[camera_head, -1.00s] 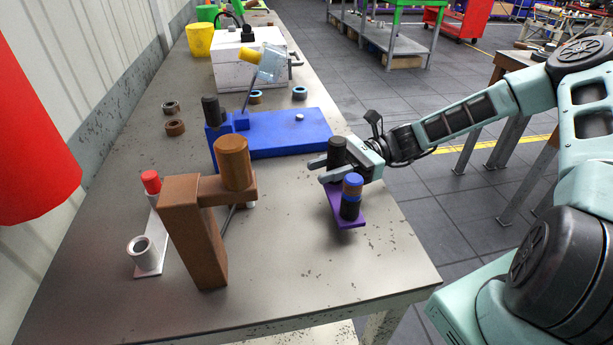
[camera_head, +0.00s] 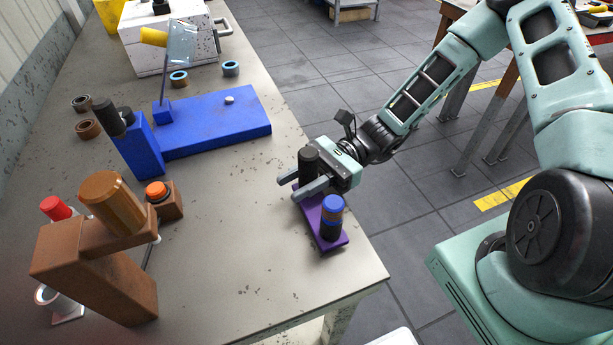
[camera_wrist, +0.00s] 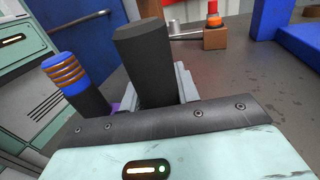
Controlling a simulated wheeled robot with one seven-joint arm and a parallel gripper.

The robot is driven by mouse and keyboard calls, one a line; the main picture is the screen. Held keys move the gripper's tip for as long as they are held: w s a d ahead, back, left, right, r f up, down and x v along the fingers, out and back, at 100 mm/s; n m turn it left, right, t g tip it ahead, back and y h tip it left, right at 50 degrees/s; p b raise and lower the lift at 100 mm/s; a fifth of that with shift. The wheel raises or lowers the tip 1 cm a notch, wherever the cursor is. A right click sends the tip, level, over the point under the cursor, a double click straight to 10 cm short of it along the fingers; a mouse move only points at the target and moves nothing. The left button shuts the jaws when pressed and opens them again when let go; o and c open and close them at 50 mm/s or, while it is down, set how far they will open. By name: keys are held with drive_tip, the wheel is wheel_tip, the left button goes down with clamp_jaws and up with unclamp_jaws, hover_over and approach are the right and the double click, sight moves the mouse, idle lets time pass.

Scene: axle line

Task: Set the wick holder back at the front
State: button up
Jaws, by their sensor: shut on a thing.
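A purple base (camera_head: 330,240) carries a black post (camera_head: 308,163) and a second, shorter post (camera_head: 331,216) banded black, blue and orange; I take this to be the wick holder. My gripper (camera_head: 302,188) is shut on the black post, reaching in from the right side of the table. In the wrist view the black post (camera_wrist: 145,62) stands between my fingers, and the banded post (camera_wrist: 75,82) leans at its left. The base is near the table's right edge; I cannot tell whether it touches the top.
A brown press-like stand (camera_head: 90,265) is at the front left, with an orange-topped block (camera_head: 164,200) beside it. A blue fixture (camera_head: 215,120) lies behind. A white box (camera_head: 165,38) stands farther back. The table (camera_head: 225,250) is bare between the brown stand and the purple base.

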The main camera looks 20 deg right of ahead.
drive_tip(key=shift+a+b, duration=0.55)
drive_tip(key=shift+a, duration=2.65)
drive_tip(key=shift+f, duration=0.6)
drive_tip(key=o, duration=1.2)
drive_tip(key=b+v, duration=0.2)
drive_tip(key=v, duration=1.5)
drive_tip(key=shift+w+d, duration=0.1)
drive_tip(key=shift+d, duration=0.1)
